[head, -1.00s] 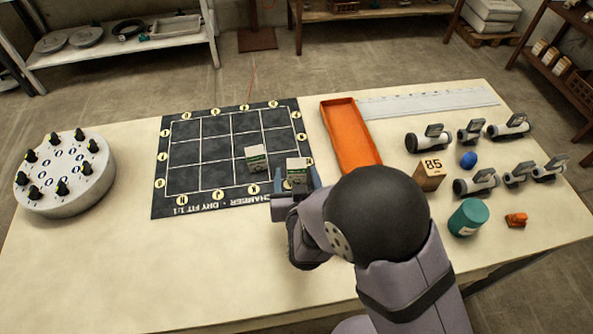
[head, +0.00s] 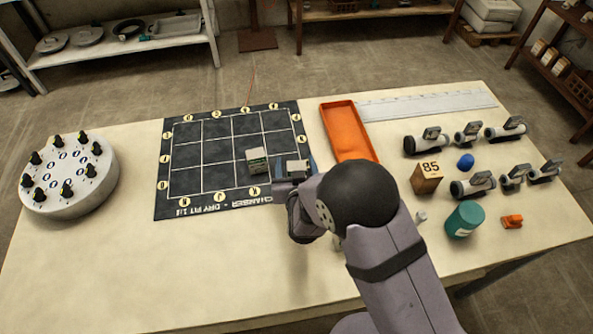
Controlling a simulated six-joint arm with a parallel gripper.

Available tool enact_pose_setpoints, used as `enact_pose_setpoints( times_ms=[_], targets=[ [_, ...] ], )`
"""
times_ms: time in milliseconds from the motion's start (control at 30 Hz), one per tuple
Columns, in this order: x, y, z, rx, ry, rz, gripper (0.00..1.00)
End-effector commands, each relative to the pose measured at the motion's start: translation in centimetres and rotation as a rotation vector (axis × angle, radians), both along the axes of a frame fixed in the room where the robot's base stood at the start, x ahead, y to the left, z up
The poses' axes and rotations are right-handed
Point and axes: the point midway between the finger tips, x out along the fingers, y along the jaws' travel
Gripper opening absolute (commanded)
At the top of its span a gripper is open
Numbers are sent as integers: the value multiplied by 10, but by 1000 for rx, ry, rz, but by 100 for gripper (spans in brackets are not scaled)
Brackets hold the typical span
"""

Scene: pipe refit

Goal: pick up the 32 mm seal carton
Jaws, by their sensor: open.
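One carton (head: 257,160) stands clear on the mat. The other carton (head: 297,167) is at my gripper (head: 294,171), partly covered by it. My gripper is open, and its fingers appear to be on either side of this carton; contact cannot be told. The size print on both cartons is too small to read, so I cannot tell which is the 32 mm one.
An orange tray (head: 349,134) lies right of the mat. A round holder (head: 70,178) with black knobs is at left. The front left table is clear.

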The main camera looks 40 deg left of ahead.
Motion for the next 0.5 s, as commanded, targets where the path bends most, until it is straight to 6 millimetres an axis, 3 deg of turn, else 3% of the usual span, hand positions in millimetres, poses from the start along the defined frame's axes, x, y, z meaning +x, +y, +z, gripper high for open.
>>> enact_pose_setpoints(
  times_ms=[233,433,500],
  targets=[
    [1,1,0,0,0,0,61],
    [1,1,0,0,0,0,16],
    [1,1,0,1,-1,0,16]
  ],
)
